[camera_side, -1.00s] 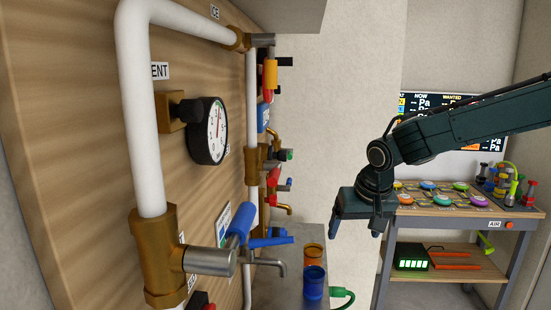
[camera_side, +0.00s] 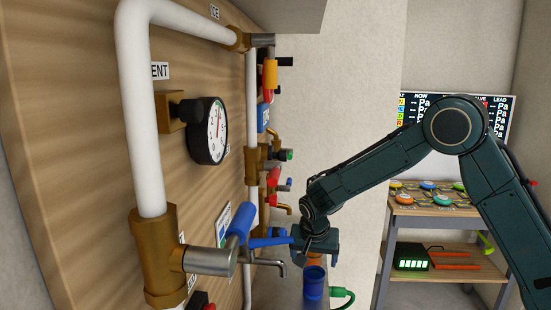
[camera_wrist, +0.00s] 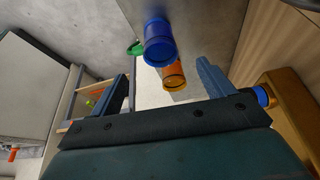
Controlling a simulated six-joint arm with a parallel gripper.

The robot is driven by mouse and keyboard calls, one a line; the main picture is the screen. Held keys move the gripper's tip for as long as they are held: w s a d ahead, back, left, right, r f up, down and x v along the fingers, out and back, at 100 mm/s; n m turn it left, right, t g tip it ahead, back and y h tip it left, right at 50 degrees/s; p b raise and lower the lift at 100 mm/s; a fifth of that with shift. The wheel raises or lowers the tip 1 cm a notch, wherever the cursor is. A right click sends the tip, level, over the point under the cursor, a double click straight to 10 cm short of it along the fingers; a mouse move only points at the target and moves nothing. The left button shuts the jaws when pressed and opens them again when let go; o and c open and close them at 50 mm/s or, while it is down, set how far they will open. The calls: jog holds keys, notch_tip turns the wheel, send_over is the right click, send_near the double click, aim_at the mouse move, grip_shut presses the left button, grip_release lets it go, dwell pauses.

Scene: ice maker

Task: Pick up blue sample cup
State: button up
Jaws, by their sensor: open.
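The blue sample cup (camera_side: 313,288) stands upright on the grey counter, below and slightly nearer the side camera than my gripper (camera_side: 316,252). In the wrist view the blue cup (camera_wrist: 160,46) lies beyond the fingertips, roughly between their lines. An orange cup (camera_wrist: 174,76) is beside it, closer to the fingers in that picture. My gripper (camera_wrist: 163,70) is open and empty, with a finger on either side of the cups' direction. In the side view the gripper partly hides the orange cup (camera_side: 313,262). No contact with either cup is visible.
A blue-handled valve with a spout (camera_side: 268,262) reaches close to the cups on the left. The wooden panel with pipes and a gauge (camera_side: 208,131) bounds the left. A cart (camera_side: 440,213) stands behind.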

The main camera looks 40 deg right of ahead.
aim_at(313, 282)
jog(key=shift+x, duration=4.35)
jog(key=shift+x, duration=2.6)
jog(key=shift+a, duration=0.15)
jog(key=c, duration=1.1)
notch_tip(313, 282, up, 10)
